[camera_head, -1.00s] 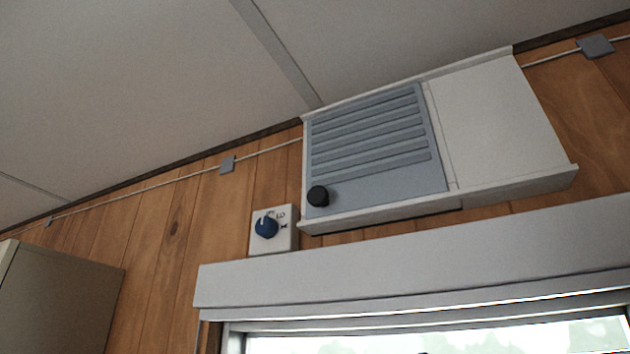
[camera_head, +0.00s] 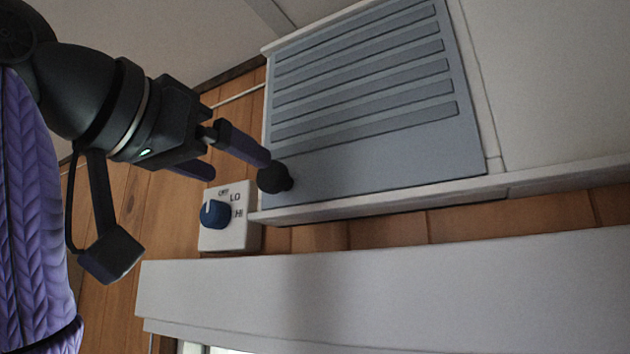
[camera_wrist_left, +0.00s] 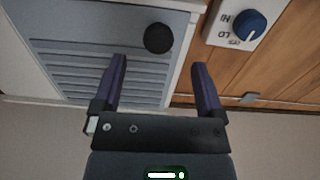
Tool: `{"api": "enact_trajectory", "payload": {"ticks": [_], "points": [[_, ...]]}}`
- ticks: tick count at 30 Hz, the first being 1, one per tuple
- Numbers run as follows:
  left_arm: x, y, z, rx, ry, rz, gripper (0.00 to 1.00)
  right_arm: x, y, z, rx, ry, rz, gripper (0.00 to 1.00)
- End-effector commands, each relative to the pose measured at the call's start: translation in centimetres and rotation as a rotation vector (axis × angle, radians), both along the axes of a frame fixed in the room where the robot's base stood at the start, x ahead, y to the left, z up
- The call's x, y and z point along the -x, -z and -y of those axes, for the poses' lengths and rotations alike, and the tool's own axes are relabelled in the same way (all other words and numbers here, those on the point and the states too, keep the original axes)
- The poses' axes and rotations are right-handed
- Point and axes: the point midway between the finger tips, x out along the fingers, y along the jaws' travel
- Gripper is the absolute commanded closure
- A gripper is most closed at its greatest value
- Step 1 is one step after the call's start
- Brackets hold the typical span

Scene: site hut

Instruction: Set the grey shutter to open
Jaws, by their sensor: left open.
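The grey slatted shutter (camera_head: 375,150) covers the left part of a white wall unit, with a plain white panel (camera_head: 550,80) to its right. A round black knob (camera_head: 274,178) stands out from the shutter's lower left corner. My left gripper (camera_head: 240,167) is open and empty at the shutter's left edge. In the head view one fingertip overlaps the knob's upper left; contact cannot be told. In the left wrist view the knob (camera_wrist_left: 158,39) lies just beyond and between the tips of my left gripper (camera_wrist_left: 159,66), with the shutter (camera_wrist_left: 95,75) behind. My right gripper is out of view.
A white switch box with a blue dial (camera_head: 215,214), marked OFF, LO and HI, sits on the wood wall just below the gripper. The unit's lower rail (camera_head: 390,205) runs under the shutter. A long pale window header (camera_head: 400,290) is below that.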

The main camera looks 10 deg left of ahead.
Motion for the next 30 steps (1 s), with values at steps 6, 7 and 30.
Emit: {"api": "enact_trajectory", "payload": {"ticks": [6, 7, 30], "points": [[-2.1, -0.7, 1.0, -0.004, 0.002, 0.007, 0.09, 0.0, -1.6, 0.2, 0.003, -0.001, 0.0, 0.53], [-2.8, -0.7, 1.3, -0.004, 0.002, 0.005, 0.09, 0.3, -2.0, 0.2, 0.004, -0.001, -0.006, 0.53], [-8.8, -0.2, 3.4, -0.002, 0.0, 0.01, 0.43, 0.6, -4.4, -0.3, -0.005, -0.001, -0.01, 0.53]]}}
